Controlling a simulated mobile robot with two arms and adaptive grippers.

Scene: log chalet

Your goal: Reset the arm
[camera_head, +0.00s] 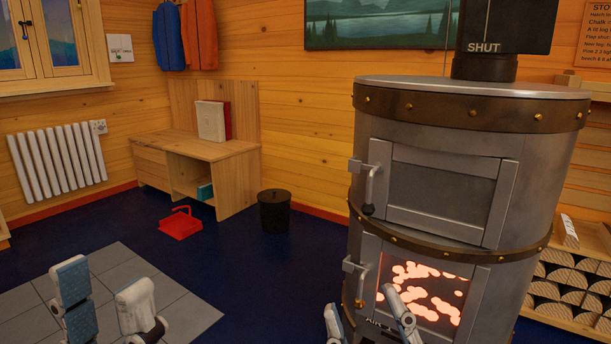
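My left gripper (103,277) is at the bottom left, in front of grey floor tiles. Its two fingers stand apart with nothing between them. My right gripper (361,300) is at the bottom, in front of the lower part of the metal stove (440,175). Its fingers are also apart with nothing seen between them. I cannot tell whether it touches the stove. The stove's upper door (440,185) is shut. The lower door (473,300) is shut too, with glowing orange embers behind its opening. The lower ends of both grippers are cut off by the picture edge.
A wooden bench (225,155) stands at the back wall, with a red dustpan (181,226) and a dark bin (274,212) near it. A log rack (575,275) is right of the stove.

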